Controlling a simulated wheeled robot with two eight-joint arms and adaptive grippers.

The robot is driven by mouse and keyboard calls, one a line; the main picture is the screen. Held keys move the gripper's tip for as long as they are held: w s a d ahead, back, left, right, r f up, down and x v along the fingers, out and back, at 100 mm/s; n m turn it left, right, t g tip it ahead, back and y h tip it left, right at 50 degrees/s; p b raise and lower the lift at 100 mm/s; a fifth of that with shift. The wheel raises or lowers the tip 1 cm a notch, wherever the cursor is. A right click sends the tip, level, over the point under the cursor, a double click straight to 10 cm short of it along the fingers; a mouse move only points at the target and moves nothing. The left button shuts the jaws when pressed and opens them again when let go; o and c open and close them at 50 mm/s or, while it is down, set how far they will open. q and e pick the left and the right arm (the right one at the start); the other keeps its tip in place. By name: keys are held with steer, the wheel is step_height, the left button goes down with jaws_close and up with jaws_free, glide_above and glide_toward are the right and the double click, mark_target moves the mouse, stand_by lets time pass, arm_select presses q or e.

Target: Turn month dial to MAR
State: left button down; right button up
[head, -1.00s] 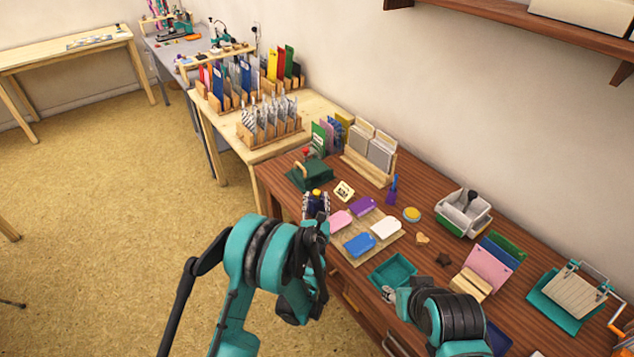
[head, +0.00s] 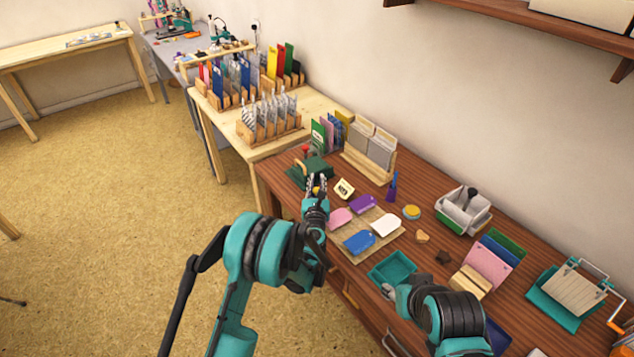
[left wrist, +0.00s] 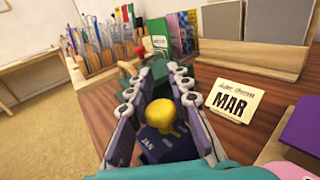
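In the left wrist view, a dark blue block marked JAN (left wrist: 162,145) with a yellow knob (left wrist: 187,112) on top sits between the fingers of my left gripper (left wrist: 160,75). The fingers stand apart on both sides of it, and I see a gap on the knob's left. In the head view, the yellow knob (head: 316,190) shows small at my left gripper (head: 317,180), which mostly hides the block. A cream card reading MAR (left wrist: 235,101) stands to the right; it also shows in the head view (head: 345,188). My right gripper (head: 388,291) is by the teal tray; its fingers are unclear.
A green device (head: 318,166) with a red knob stands just beyond my left gripper. A board (head: 343,244) with pink, purple, white and blue pads lies to the right. The teal tray (head: 392,257) is nearer. A card rack (head: 383,175) stands behind by the wall.

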arm_select(q)
steer(key=shift+y, duration=0.3)
steer(key=n+y, duration=0.2)
steer(key=shift+a+y, duration=0.15)
steer(key=shift+y, duration=0.15)
steer(key=shift+s+a+n+g+y, duration=0.1)
steer(key=shift+a+n+g+y, duration=0.25)
steer(key=shift+n+y, duration=0.6)
steer(key=shift+s+a+n+g+y, duration=0.1)
steer(key=shift+a+n+g+y, duration=0.35)
steer(key=shift+y, duration=0.8)
steer(key=shift+d, duration=0.15)
steer(key=c, duration=1.5)
jaws_free()
steer(key=shift+o, duration=0.2)
steer(key=v, duration=1.2)
steer(key=shift+f, duration=0.1)
